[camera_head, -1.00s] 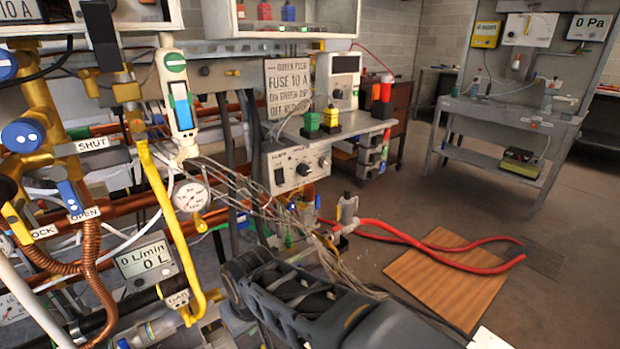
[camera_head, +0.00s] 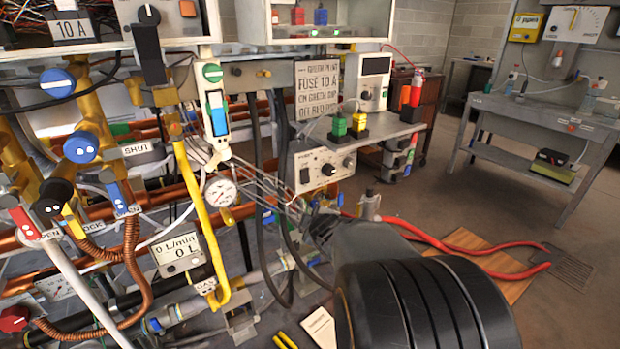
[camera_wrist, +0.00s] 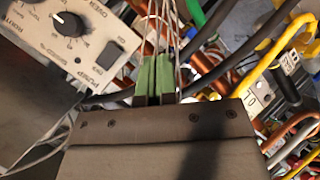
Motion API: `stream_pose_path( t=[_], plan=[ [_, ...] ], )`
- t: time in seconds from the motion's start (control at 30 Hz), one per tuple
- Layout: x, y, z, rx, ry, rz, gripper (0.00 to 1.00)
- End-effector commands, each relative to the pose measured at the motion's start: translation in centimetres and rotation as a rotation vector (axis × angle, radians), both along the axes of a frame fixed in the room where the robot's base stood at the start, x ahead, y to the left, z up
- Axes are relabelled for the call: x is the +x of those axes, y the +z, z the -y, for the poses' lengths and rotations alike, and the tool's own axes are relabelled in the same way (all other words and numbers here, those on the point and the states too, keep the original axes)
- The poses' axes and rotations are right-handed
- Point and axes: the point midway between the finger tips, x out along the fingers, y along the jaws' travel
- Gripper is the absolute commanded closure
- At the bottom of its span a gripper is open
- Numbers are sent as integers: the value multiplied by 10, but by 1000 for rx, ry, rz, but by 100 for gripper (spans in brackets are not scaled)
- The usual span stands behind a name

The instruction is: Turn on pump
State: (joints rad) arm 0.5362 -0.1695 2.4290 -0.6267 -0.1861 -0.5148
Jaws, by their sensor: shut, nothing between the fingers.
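A white control box (camera_head: 325,168) sits under the grey shelf in the head view, with a round knob and a dark rocker switch (camera_head: 305,175) on its front. In the wrist view the box's panel (camera_wrist: 35,48) is at the upper left and appears upside down. There the dark rocker switch (camera_wrist: 104,57) sits beside lettering that reads PUMP. My gripper (camera_wrist: 155,75) is shut and empty, its green fingertips together to the right of the switch in the picture and not visibly touching it. In the head view the fingertips cannot be made out.
Yellow (camera_head: 200,215) and copper pipes with several valves crowd the left. A pressure gauge (camera_head: 221,192) and thin grey lines lie close to the box. Red hoses (camera_head: 450,245) cross the floor at right, which is mostly open.

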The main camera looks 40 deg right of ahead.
Motion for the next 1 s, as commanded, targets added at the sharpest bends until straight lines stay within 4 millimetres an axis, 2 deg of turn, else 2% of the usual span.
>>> stream_pose_path(
  t=[0.03,0.1,0.3,0.53,1.0],
  plan=[
    [2,11,19,-81,52,28,100],
    [4,19,35,-198,149,74,100],
    [-4,36,58,-434,368,187,100],
    [-17,42,63,-548,486,267,100],
    [-17,43,63,-565,506,285,100]
  ],
)
